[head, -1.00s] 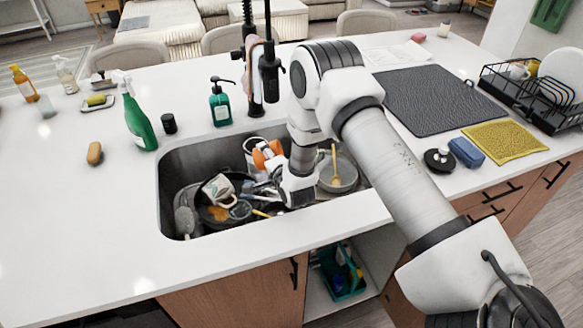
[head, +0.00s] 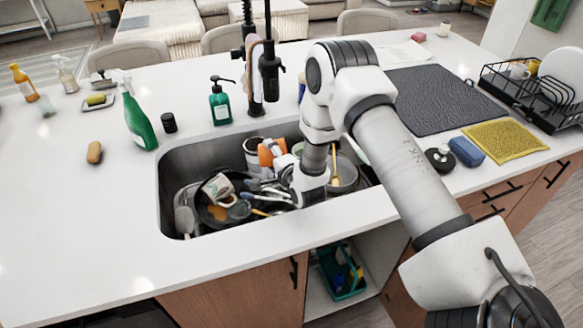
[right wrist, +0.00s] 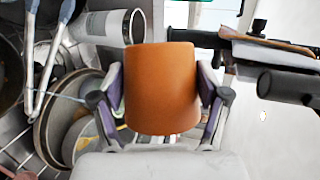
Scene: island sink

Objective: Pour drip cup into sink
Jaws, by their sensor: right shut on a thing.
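An orange cup (right wrist: 160,75), seemingly the drip cup, is held between the two fingers of my right gripper (right wrist: 160,95) in the right wrist view. In the head view the orange cup (head: 268,151) shows at the back of the sink, beside a white cylindrical container. My right arm reaches down over the sink (head: 195,158), and its fingers are mostly hidden behind the wrist there. The cup's opening and any contents cannot be made out. My left gripper is in neither view.
The sink holds a dark pan with a mug (head: 217,187), utensils and a grey pot (head: 346,176) with a yellow-handled tool. A black faucet (head: 268,70) stands behind it. A green soap bottle (head: 220,103) and spray bottle (head: 139,122) stand on the counter. The left counter front is clear.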

